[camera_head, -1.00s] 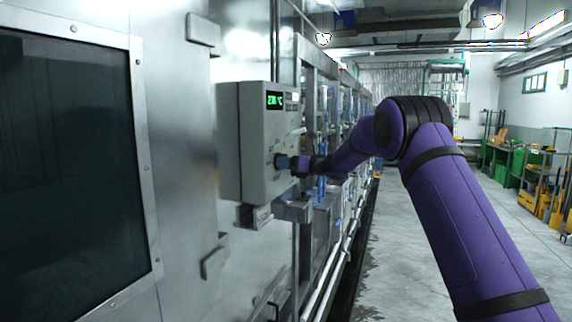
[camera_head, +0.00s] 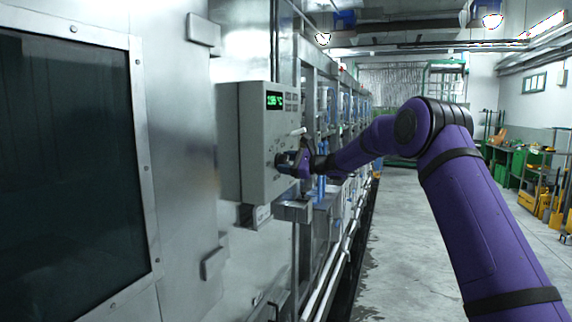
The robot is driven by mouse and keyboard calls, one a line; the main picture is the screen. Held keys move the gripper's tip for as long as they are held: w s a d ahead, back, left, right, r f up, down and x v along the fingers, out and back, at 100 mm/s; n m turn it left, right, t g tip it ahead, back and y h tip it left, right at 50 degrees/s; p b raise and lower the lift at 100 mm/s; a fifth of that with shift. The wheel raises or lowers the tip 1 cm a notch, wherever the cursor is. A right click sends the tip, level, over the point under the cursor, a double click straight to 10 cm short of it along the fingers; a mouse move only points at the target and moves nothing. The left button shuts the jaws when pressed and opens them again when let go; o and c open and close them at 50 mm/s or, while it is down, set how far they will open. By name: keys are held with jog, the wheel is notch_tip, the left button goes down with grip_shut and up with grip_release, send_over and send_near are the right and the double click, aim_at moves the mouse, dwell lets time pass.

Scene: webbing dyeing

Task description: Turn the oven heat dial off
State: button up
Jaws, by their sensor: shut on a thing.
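The oven control box (camera_head: 230,145) is a grey box on the side of the steel oven. Its green display (camera_head: 275,101) is lit and seems to read about 198 °C, though the digits are small. The heat dial (camera_head: 281,160) is a dark knob low on the box's front face, mostly hidden by my gripper. My gripper (camera_head: 288,161) is at the dial and shut on it. A white lever (camera_head: 298,131) sticks out of the box just above my gripper.
The oven's steel wall with a dark window (camera_head: 70,170) fills the left. Pipes and metal frames (camera_head: 335,120) run behind the box. The concrete floor (camera_head: 400,240) to the right is clear. Green benches and shelves (camera_head: 510,165) stand at the far right.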

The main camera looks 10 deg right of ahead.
jog(key=n, duration=0.6)
jog(key=shift+d, duration=0.1)
jog(key=n, duration=0.4)
jog(key=shift+r, duration=0.1)
jog(key=n, duration=0.3)
jog(key=shift+n, duration=0.3)
jog(key=n, duration=0.6)
jog(key=shift+r, duration=0.1)
jog(key=n, duration=0.6)
jog(key=shift+n, duration=0.3)
jog(key=o, duration=0.9)
jog(key=shift+s+r, duration=0.1)
